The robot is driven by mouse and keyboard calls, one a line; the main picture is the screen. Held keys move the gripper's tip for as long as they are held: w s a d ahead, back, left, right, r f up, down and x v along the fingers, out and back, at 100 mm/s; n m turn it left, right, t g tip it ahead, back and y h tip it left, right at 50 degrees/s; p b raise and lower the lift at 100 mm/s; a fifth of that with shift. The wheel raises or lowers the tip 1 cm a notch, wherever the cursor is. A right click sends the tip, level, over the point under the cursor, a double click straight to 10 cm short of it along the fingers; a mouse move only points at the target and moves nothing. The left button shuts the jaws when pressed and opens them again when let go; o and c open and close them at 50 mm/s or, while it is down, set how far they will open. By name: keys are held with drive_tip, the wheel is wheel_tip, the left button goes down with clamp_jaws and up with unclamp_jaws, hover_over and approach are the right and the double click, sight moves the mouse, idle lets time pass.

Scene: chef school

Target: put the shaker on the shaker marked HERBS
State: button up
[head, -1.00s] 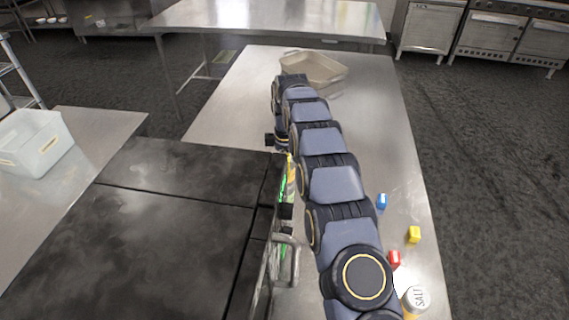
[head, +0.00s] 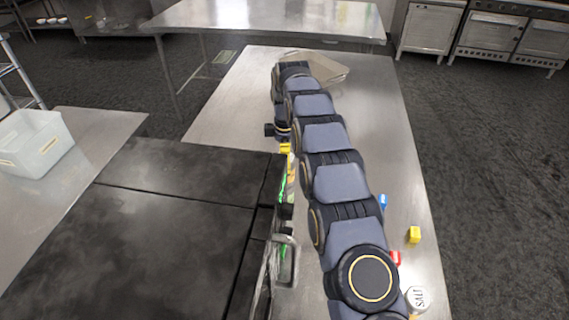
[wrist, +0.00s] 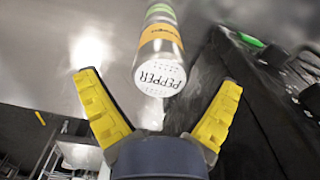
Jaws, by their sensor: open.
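A shaker with a white lid marked PEPPER (wrist: 160,68) and an orange band shows in the wrist view, its lid towards the camera. My gripper (wrist: 158,86) is open, with one yellow finger on each side of the lid. The lid looks clear of both fingers; the depth between them is hard to tell. In the head view a yellow part of my gripper (head: 285,149) shows beside the dark stove. A shaker marked SALT (head: 417,298) stands at the lower right, partly behind my arm. No label HERBS is visible in either view.
The dark stove (head: 150,230) with its handle stands left of my arm. A beige tray (head: 325,68) lies at the table's far end. Blue (head: 383,202), yellow (head: 414,235) and red (head: 395,257) blocks lie right of my arm. The table (head: 235,105) has free room at far left.

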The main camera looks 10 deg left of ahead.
wheel_tip(320, 180, up, 9)
drive_tip(key=shift+f, duration=0.2)
drive_tip(key=shift+r, duration=0.3)
drive_tip(key=shift+s+d+r, duration=0.1)
drive_tip(key=shift+d+r, duration=0.15)
drive_tip(key=shift+r, duration=0.05)
drive_tip(key=s+d+r+m+g, duration=0.1)
drive_tip(key=s+d+r+m, duration=0.4)
drive_tip(key=s+d, duration=0.25)
drive_tip(key=s+d+r+m, duration=0.4)
drive_tip(key=s+d+m, duration=0.2)
drive_tip(key=s, duration=0.3)
drive_tip(key=s+d+f+m, duration=0.2)
drive_tip(key=s+d+m, duration=0.1)
drive_tip(key=s, duration=0.9)
drive_tip(key=s+d+f+m, duration=0.3)
drive_tip(key=s+m, duration=0.3)
drive_tip(key=s, duration=0.7)
drive_tip(key=shift+g, duration=0.3)
